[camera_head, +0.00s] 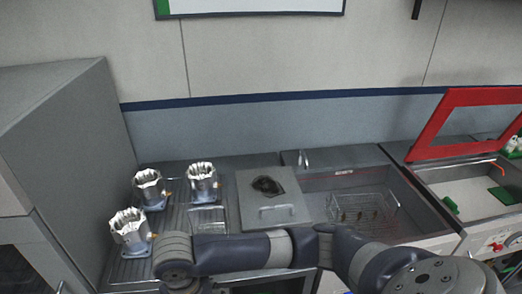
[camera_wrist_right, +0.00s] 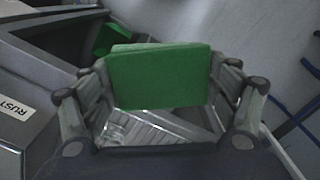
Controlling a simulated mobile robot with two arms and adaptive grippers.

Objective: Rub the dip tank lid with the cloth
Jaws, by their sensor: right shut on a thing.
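The dip tank lid (camera_head: 286,214) is a grey square plate in the middle of the head view, with a handle near its front edge and a dark patch (camera_head: 267,185) near its back. My right arm crosses in front of it from the right; its gripper is below the head view's bottom edge. In the right wrist view my right gripper (camera_wrist_right: 158,95) is shut on the cloth (camera_wrist_right: 158,80), a green folded pad held between the fingers. The cloth appears apart from the lid. My left gripper is in neither view.
Three machined housings (camera_head: 131,232) stand on the ribbed drainer (camera_head: 175,219) left of the lid. Right of it is an open basin with a wire basket (camera_head: 362,214) holding brown parts. A red-framed cabinet (camera_head: 430,128) with green pieces is at far right; a grey cabinet (camera_head: 62,130) at left.

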